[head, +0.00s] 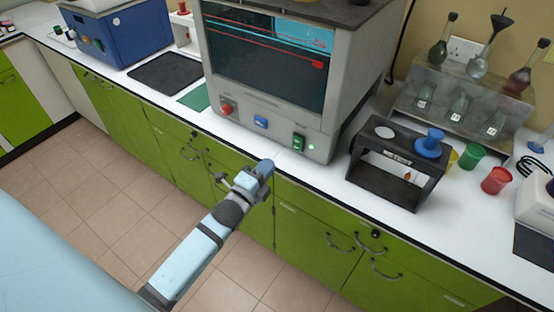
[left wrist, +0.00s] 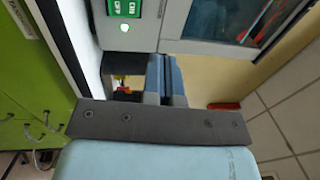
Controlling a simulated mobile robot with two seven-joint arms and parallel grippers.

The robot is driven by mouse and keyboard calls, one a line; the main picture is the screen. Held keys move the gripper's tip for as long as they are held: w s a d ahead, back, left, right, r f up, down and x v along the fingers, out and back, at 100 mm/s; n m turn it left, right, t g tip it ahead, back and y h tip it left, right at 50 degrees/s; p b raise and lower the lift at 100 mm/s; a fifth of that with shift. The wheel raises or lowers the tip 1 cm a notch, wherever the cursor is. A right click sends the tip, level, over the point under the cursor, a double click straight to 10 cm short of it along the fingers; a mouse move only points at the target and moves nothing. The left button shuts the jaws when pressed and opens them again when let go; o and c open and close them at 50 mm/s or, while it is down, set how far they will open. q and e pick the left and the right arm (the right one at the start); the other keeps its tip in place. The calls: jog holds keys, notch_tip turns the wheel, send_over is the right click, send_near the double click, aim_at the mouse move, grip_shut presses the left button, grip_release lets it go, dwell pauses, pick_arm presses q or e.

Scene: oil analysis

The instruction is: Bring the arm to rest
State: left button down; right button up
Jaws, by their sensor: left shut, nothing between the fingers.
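My left arm, light blue with dark joints, reaches in from the lower left of the head view. Its left gripper (head: 262,170) is in front of the counter's edge, over the green cabinet fronts, below the grey oven-like machine (head: 265,128). In the left wrist view the two blue-grey fingers of the left gripper (left wrist: 163,80) lie side by side, shut, with nothing held. The machine's panel with its lit green switch (left wrist: 124,8) shows beyond them. My right gripper is in neither view.
The white counter (head: 330,190) runs along green cabinets (head: 160,138). On it stand a black frame stand (head: 375,200) with a blue knob, a flask rack (head: 450,95), green (head: 473,156) and red (head: 496,181) cups, and a blue box (head: 120,35). The tiled floor (head: 90,200) is clear.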

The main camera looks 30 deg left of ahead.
pick_arm(q)
jog(key=shift+s+r, duration=0.2)
jog(key=shift+s, duration=0.5)
jog(key=shift+s, duration=0.1)
jog(key=s+d+f+n+g+p, duration=0.3)
jog(key=s+d+f+n+g, duration=0.1)
jog(key=s+n, duration=0.4)
jog(key=s+d+f+n+g+h+p, duration=0.1)
jog(key=s+d+f+n+g+p, duration=0.2)
jog(key=s+n, duration=0.5)
notch_tip(320, 180, down, 2)
jog(key=shift+s+d+f+g, duration=0.15)
jog(key=shift+s+d+g, duration=0.85)
jog(key=shift+d, duration=0.25)
jog(key=shift+a, duration=0.1)
